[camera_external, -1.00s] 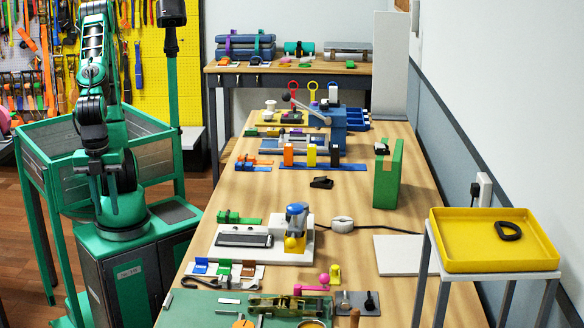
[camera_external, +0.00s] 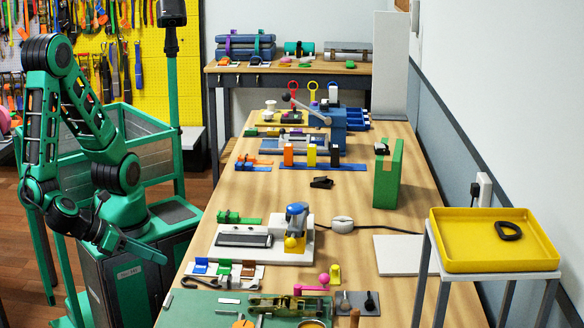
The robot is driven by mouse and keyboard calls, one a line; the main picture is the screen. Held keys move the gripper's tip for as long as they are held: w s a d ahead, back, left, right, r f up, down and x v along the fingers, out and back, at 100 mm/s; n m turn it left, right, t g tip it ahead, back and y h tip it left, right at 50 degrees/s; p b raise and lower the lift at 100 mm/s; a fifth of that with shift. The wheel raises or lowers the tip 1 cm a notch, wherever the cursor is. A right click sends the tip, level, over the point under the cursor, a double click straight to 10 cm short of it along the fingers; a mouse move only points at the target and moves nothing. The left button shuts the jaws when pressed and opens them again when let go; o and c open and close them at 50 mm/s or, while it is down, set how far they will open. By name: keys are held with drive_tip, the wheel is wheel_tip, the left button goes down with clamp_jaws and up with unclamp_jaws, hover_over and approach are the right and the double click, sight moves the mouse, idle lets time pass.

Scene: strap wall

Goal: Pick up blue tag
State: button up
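A blue tag (camera_external: 200,265) stands at the left end of a white strip (camera_external: 215,278) on the near left part of the long wooden table. A green tag (camera_external: 224,267) and a brown-red tag (camera_external: 248,269) stand beside it in the same row. My gripper (camera_external: 158,256) is to the left of the table's edge, pointing right, apart from the blue tag. Its fingers are too small and dark in this view to tell whether they are open or shut. I see nothing held in it.
A white-based device with a blue lever (camera_external: 296,222) stands behind the tags. A green mat (camera_external: 200,308) with tools lies in front. A yellow tray (camera_external: 470,238) with a black ring (camera_external: 508,231) is at the right. The table's middle has bare wood.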

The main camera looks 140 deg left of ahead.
drive_tip(key=w+d+r+m+t+y, duration=0.3)
drive_tip(key=w+m+t, duration=0.1)
drive_tip(key=m+t, duration=0.1)
approach(200, 259)
drive_tip(key=x, duration=0.3)
drive_tip(key=shift+m, duration=0.3)
drive_tip(key=shift+x, duration=2.55)
drive_tip(key=shift+r, duration=0.1)
clamp_jaws()
